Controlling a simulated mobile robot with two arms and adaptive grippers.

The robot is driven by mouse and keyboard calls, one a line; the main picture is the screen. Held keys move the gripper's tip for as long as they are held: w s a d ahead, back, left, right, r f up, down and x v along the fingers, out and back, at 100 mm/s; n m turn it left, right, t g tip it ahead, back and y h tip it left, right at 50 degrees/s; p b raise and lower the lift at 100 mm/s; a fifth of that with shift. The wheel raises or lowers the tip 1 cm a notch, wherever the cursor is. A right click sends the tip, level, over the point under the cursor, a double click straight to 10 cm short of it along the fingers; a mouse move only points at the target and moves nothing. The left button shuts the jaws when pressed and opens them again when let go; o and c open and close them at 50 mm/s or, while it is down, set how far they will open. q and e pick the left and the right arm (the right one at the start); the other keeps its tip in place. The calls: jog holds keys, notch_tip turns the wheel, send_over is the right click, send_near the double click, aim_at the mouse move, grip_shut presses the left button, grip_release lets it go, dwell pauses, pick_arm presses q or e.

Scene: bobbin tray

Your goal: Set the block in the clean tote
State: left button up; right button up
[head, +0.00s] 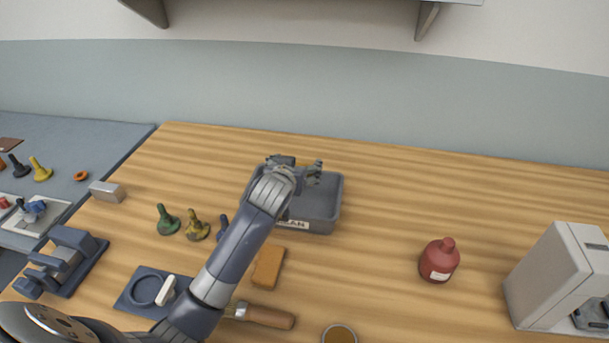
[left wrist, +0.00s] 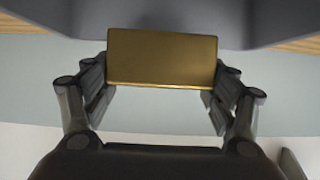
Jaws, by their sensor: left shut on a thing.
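The grey tote (head: 338,205) stands on the wooden table, with a white label on its front ending in "AN"; the label's start is hidden by my arm. My left gripper (head: 297,168) is over the tote, covering part of its inside. In the left wrist view my left gripper (left wrist: 160,95) is shut on a brass-coloured block (left wrist: 162,58), held level between its two fingers. Grey tote surface (left wrist: 272,20) shows behind the block in that view. The block is hidden in the head view. My right gripper is not in view.
Green and yellow bobbin-like pieces (head: 167,220) stand left of my arm. A metal bar (head: 107,191) lies further left. An orange sponge-like piece (head: 269,266) and a brush (head: 265,316) lie nearer. A red bottle (head: 439,260) stands right; table between tote and bottle is clear.

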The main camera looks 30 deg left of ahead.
pick_arm(q)
notch_tip(320, 180, down, 3)
jog(key=shift+a+r, duration=0.1)
jog(key=shift+r, duration=0.1)
jog(key=shift+w+f, duration=0.1)
jog(key=shift+f, duration=1.85)
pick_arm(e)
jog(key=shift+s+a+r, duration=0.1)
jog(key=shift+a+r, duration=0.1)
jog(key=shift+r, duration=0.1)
pick_arm(q)
jog(key=o, duration=2.1)
jog(key=shift+f, duration=0.4)
jog(key=shift+s, duration=0.2)
jog(key=shift+r, duration=0.15)
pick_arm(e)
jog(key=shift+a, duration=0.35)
pick_arm(q)
jog(key=v, duration=1.2)
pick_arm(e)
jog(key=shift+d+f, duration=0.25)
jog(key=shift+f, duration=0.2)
